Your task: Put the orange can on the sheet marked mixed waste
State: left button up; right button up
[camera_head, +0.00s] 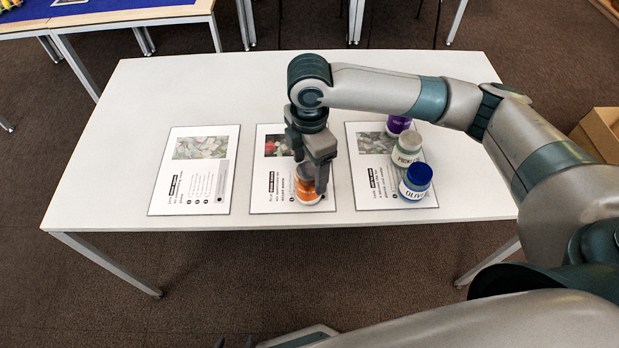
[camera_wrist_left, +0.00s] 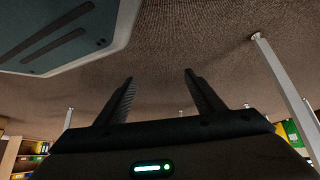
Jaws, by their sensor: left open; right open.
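The orange can (camera_head: 308,195) stands upright on the middle sheet (camera_head: 265,195), near its lower right. My right gripper (camera_head: 311,180) is over the can from above, fingers open around its upper part; contact cannot be told. The left sheet (camera_head: 220,165) has a greyish picture. The middle sheet's picture shows red and green. The right sheet (camera_head: 366,190) has a greyish-green picture. The headings are too small to read, so I cannot tell which says mixed waste. My left gripper (camera_head: 234,343) is low at the bottom edge, its open, empty fingers in the left wrist view (camera_wrist_left: 157,100).
On the right sheet stand a purple container (camera_head: 398,124), a white-green jar (camera_head: 406,148) and a blue-lidded jar (camera_head: 415,182). The white table (camera_head: 110,150) is clear left of the sheets. A cardboard box (camera_head: 600,130) is on the floor at right.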

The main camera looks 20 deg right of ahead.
jog(key=shift+r, duration=2.25)
